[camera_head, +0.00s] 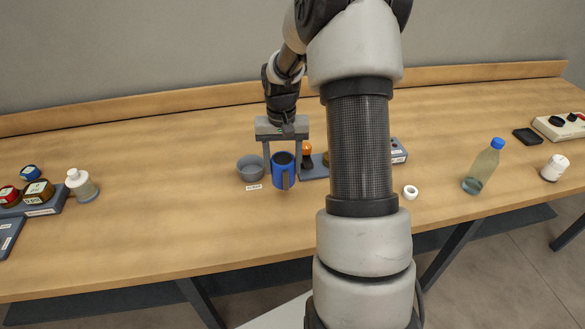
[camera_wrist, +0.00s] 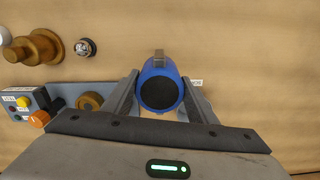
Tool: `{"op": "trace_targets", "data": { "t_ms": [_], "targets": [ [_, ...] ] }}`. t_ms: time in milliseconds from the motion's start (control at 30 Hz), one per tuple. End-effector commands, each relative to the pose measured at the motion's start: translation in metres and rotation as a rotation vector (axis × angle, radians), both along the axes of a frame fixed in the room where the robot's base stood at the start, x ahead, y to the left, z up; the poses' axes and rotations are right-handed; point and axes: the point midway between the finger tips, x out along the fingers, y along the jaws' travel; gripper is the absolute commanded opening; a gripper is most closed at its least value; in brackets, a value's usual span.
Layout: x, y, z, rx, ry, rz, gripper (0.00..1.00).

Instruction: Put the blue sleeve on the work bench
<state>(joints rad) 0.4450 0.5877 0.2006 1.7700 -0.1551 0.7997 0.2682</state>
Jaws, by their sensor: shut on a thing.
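The blue sleeve (camera_head: 278,172) is a short upright cylinder with a dark top and a grey strip on its near side. My gripper (camera_head: 283,163) reaches down from above and is shut on it, one finger on each side. In the wrist view the sleeve (camera_wrist: 147,72) shows end-on as a blue ring between the fingers of my gripper (camera_wrist: 159,92). The work bench (camera_head: 190,215) is the long wooden top below it. I cannot tell whether the sleeve touches the bench or hangs just above it.
A grey round bowl (camera_head: 250,168) with a label stands close left of the sleeve. A grey block with an orange-topped item (camera_head: 307,155) is close right. A bottle (camera_head: 482,170) and white ring (camera_head: 410,191) stand farther right. The bench front at left centre is clear.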

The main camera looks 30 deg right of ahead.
Motion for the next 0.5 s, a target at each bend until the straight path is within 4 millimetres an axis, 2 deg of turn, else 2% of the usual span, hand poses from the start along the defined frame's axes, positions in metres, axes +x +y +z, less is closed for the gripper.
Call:
{"op": "trace_targets", "data": {
  "t_ms": [100, 267, 500],
  "targets": [
    [0.000, 0.000, -0.016, 0.001, 0.000, 0.000, 0.12],
    [0.001, 0.000, -0.026, 0.000, -0.001, 0.000, 0.12],
    [0.000, 0.001, -0.057, 0.001, 0.000, 0.001, 0.12]
  ]
}}
